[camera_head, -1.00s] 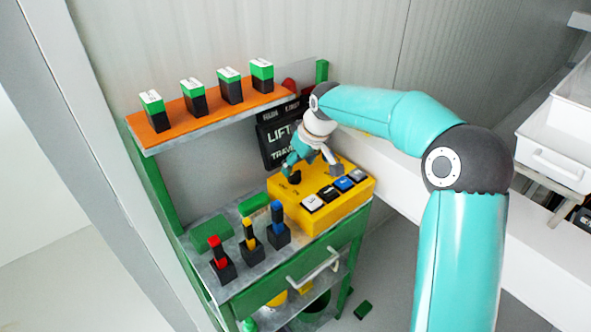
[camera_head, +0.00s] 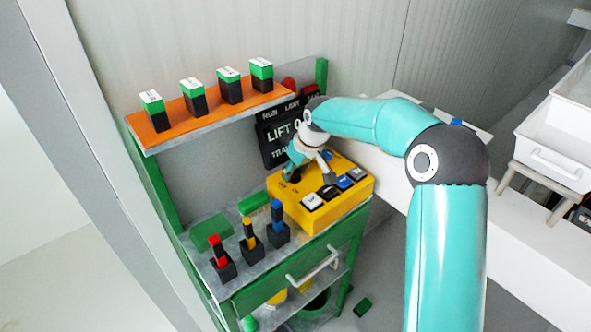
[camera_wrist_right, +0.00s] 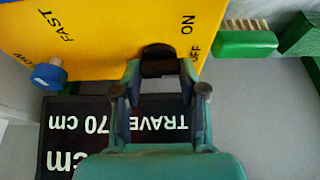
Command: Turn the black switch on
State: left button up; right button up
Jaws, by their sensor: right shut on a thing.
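The yellow control box (camera_head: 345,204) sits on the right part of the workbench top. Its black switch (camera_wrist_right: 158,60) shows in the right wrist view, partly hidden between the fingers, with the printed words ON and OFF beside it. My right gripper (camera_wrist_right: 160,72) is shut on the black switch, at the box's back left corner. In the head view my right gripper (camera_head: 300,170) reaches down onto the box and hides most of the switch. My left gripper does not show.
A blue knob (camera_wrist_right: 48,76) by FAST is close to the gripper. Buttons (camera_head: 334,188) line the box's front. A display (camera_head: 280,132) stands behind. An orange shelf (camera_head: 205,118) overhangs the back.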

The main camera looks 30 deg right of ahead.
jog(key=shift+n, duration=0.3)
jog(key=shift+d+r+n+y+p, duration=0.1)
jog(key=shift+n+y+p, duration=0.35)
jog(key=shift+n, duration=0.45)
jog(key=n+y, duration=0.1)
jog(key=n, duration=0.1)
jog(key=n+g+p, duration=0.1)
jog(key=n, duration=0.1)
jog(key=shift+y, duration=0.35)
jog(key=n+p, duration=0.1)
jog(key=n, duration=0.1)
jog(key=n+g+y+p, duration=0.1)
jog(key=n, duration=0.2)
jog(key=shift+w+d+g, duration=0.1)
jog(key=shift+w+g, duration=0.05)
jog(key=shift+g, duration=0.15)
jog(key=shift+n, duration=0.4)
jog(key=o, duration=1.1)
jog(key=shift+o, duration=0.2)
